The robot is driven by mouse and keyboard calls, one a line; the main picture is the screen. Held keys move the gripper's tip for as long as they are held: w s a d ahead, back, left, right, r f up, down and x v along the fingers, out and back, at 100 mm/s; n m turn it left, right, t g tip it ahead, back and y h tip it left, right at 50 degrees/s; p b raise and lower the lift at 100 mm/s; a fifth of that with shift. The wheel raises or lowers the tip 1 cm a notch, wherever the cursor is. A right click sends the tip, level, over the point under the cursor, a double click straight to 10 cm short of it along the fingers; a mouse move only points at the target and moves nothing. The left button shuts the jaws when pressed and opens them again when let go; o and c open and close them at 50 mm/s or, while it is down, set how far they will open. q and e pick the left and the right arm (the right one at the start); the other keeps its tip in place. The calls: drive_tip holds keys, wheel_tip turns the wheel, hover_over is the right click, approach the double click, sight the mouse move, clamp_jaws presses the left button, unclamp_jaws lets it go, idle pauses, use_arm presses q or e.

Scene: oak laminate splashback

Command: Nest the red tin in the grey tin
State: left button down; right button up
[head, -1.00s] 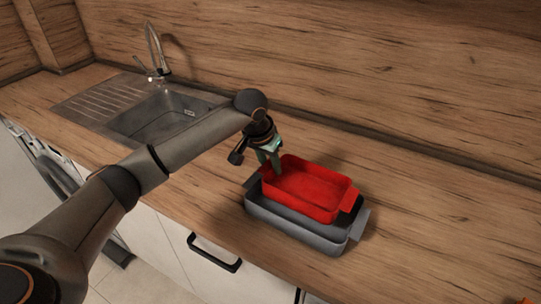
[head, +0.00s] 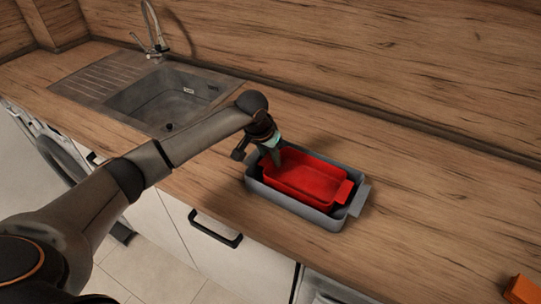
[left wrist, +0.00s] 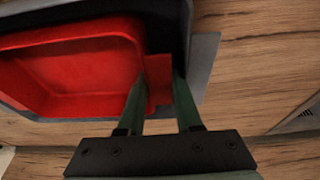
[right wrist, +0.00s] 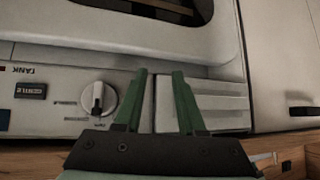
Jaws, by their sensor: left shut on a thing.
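The red tin (head: 305,180) is a rectangular dish with tab handles. It sits inside the grey tin (head: 285,202), within its walls, with its right handle near the grey tin's right end. The grey tin stands on the counter. My left gripper (head: 277,158) is at the red tin's left end. In the left wrist view the red tin (left wrist: 80,65) has its handle between the green fingers of my left gripper (left wrist: 157,85), which is shut on it. The grey tin's rim (left wrist: 205,60) shows beyond. My right gripper (right wrist: 160,85) has its fingers apart and empty, facing a white appliance.
A sink (head: 165,100) with a tap (head: 153,30) lies at the back left. The oak splashback (head: 330,50) runs behind the counter. The counter (head: 430,205) is clear to the right of the tins. An orange object (head: 522,290) shows at the lower right.

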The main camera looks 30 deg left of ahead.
use_arm(q)
drive_tip(key=c, duration=0.5)
unclamp_jaws()
drive_tip(key=shift+f, duration=0.1)
drive_tip(key=v, duration=1.2)
drive_tip(key=shift+r, duration=0.35)
